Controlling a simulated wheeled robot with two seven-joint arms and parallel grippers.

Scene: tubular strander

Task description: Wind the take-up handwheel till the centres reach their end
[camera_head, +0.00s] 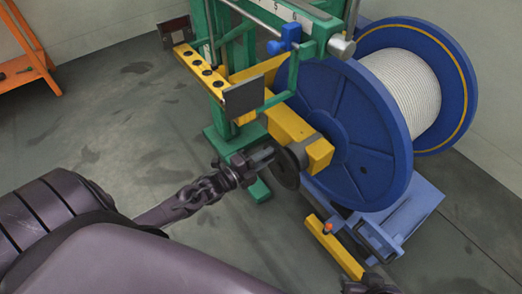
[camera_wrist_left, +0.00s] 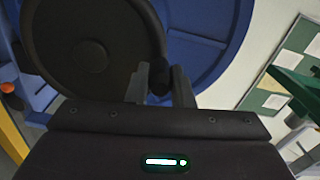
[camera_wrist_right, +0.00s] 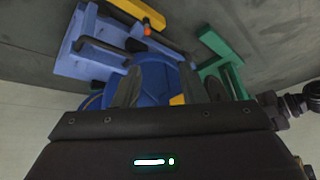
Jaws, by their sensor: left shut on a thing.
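The take-up handwheel (camera_head: 285,170) is a dark round disc on the end of the yellow beam (camera_head: 290,124), in front of the blue reel. In the left wrist view the handwheel (camera_wrist_left: 85,45) fills the upper left, with a round hub at its middle. My left gripper (camera_head: 270,155) is at the handwheel's rim. Its fingers (camera_wrist_left: 160,85) are shut around the dark handle (camera_wrist_left: 158,78) at the wheel's edge; the fingers partly hide the handle. My right gripper (camera_head: 370,284) shows in part at the bottom edge; in its wrist view the fingers (camera_wrist_right: 183,92) stand apart, empty.
A large blue reel (camera_head: 330,120) wound with pale strand (camera_head: 405,85) stands behind the handwheel. A blue base (camera_head: 405,215) and a yellow bar (camera_head: 335,248) with an orange knob lie low at right. The green frame (camera_head: 225,145) stands left.

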